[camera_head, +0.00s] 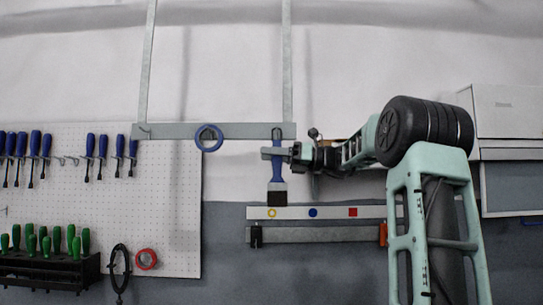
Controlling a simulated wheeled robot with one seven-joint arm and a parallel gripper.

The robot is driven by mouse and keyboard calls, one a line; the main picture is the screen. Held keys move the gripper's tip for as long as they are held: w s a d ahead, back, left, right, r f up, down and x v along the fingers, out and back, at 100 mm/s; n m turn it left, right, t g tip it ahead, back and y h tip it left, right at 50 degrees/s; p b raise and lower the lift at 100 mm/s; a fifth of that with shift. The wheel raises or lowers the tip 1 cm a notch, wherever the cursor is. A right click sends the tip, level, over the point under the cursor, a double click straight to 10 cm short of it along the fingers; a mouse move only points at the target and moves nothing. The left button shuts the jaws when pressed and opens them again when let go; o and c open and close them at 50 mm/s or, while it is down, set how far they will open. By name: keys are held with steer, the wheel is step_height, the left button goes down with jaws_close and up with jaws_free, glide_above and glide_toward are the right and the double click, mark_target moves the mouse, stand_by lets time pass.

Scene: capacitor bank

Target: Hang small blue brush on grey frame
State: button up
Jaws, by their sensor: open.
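The small blue brush (277,172) is upright, with its dark bristles pointing down. Its top overlaps the right end of the grey frame's (175,131) crossbar, close to a small hook there. I cannot tell whether the brush rests on the hook. My gripper (274,153) is open at the upper handle, reaching in from the right, and its fingers hide part of the handle. Whether they touch it is unclear.
A blue ring (209,138) hangs at the crossbar's middle. Below the brush is a rail (330,212) with coloured marks. A pegboard (170,220) with blue-handled screwdrivers and a rack (45,270) of green-handled tools is left. A white cabinet (505,110) stands right.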

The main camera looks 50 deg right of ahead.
steer(key=b+v, duration=0.5)
steer(key=v, duration=1.2)
steer(key=shift+d+b, duration=0.15)
steer(key=shift+b, duration=0.25)
steer(key=shift+s, duration=0.2)
